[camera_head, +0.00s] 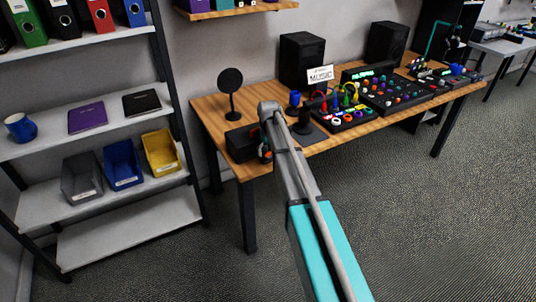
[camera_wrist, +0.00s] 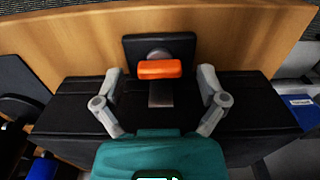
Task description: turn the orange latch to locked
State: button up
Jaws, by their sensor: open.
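The orange latch (camera_wrist: 160,69) is a short bar lying crosswise in the wrist view, on a round grey hub. The hub is on a black plate (camera_wrist: 131,49) of a black box (camera_wrist: 75,105). A grey strip shows just below the bar. My gripper (camera_wrist: 161,72) is open, with one finger to each side of the latch and a gap on both sides. In the head view the black box (camera_head: 238,144) sits at the left end of the wooden table. My arm hides part of it there, and the latch is not clearly visible.
On the wooden table (camera_head: 208,105), a round black disc on a stand (camera_head: 230,86) is behind the box. A mixer (camera_head: 385,92), a patch board with cables (camera_head: 345,115) and speakers (camera_head: 303,58) are to the right. A shelf with bins (camera_head: 123,165) stands left.

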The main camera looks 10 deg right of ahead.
dwell(0.3)
jog(key=c, duration=1)
jog(key=shift+a, duration=0.25)
jog(key=shift+c, duration=0.8)
jog(key=shift+d, duration=0.15)
jog(key=shift+n, duration=2.9)
